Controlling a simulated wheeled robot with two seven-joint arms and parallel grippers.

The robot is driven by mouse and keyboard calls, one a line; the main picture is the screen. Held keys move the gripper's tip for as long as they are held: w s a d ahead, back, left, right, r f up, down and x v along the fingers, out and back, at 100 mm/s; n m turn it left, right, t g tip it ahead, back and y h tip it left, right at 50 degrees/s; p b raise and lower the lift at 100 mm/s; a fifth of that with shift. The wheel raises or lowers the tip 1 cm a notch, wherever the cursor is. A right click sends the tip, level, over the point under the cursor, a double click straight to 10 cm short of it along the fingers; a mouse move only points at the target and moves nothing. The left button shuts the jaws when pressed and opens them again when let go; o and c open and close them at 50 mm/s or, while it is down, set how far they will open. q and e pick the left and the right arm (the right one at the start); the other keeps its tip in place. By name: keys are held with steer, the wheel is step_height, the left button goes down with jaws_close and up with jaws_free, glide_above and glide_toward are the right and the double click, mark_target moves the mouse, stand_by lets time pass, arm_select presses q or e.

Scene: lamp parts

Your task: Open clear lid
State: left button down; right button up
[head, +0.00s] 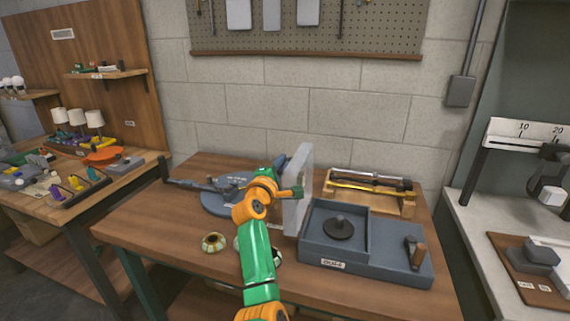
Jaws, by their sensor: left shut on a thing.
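The clear lid (304,172) stands upright at the left edge of the dark grey box (325,262), and the box's top is uncovered. A dark round part with a knob (339,226) sits in the box's square recess. My left gripper (290,192) is at the lid's left face, shut on the lid. The fingertips are small and partly hidden, so the exact grip point is unclear. My right gripper is out of view.
A grey round-based device (222,201) lies on the wooden table left of the lid. A wooden rack with rods (368,188) stands behind the box. A small ring-shaped part (213,242) lies at the front left.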

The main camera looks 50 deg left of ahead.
arm_select(q)
steer(key=shift+r, duration=0.15)
steer(key=c, duration=0.9)
jaws_free()
steer(key=shift+s+a, duration=0.1)
steer(key=shift+a, duration=0.05)
steer(key=shift+s+d+f, duration=0.2)
steer(key=shift+s+d, duration=0.05)
steer(key=shift+s, duration=0.05)
steer(key=b+v, duration=0.1)
steer(key=v, duration=0.5)
steer(key=shift+s+r, duration=0.1)
steer(key=shift+s, duration=0.1)
